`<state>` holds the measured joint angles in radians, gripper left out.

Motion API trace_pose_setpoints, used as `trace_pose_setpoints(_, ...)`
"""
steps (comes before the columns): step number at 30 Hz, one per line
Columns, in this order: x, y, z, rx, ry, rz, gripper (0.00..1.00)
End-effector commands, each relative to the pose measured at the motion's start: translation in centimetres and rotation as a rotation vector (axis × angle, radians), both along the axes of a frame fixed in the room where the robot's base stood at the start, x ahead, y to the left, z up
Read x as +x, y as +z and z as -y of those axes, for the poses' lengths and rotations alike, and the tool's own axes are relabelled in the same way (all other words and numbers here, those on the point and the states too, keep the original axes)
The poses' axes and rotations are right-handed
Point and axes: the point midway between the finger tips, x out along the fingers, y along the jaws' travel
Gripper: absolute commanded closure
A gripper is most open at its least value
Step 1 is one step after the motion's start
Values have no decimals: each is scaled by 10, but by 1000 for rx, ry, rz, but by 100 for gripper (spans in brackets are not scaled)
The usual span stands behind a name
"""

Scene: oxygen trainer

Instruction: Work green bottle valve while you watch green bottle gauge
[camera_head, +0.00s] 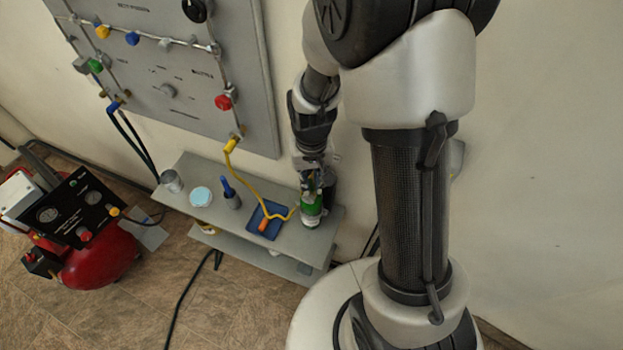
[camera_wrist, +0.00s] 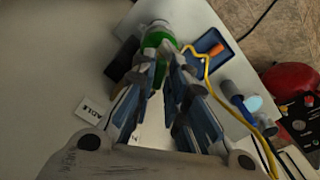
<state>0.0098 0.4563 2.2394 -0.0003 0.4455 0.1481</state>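The green bottle (camera_head: 311,209) stands upright at the right end of the grey shelf. Its green shoulder also shows in the wrist view (camera_wrist: 158,39), top centre. My gripper (camera_head: 311,180) points down right over the bottle's top. In the wrist view the two fingers of my gripper (camera_wrist: 163,62) converge at the grey fitting on the bottle. The fingertips overlap this fitting, so the valve is mostly hidden. I cannot tell whether they touch or clamp it. The bottle's gauge cannot be made out in either view.
On the shelf (camera_head: 178,196) are a blue tray (camera_head: 257,222) with an orange-tipped yellow hose (camera_head: 257,187), a blue-topped holder (camera_head: 231,196), a light-blue disc (camera_head: 200,196) and a metal can (camera_head: 171,181). A dark cylinder (camera_head: 329,188) stands close behind the bottle. A red compressor (camera_head: 100,262) is at left.

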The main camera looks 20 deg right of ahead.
Motion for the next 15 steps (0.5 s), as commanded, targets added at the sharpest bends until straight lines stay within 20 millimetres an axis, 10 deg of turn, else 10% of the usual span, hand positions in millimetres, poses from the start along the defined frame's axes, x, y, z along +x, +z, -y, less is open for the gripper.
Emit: trace_pose_setpoints(15, 0, 0, 0, 0, -5, 0, 100)
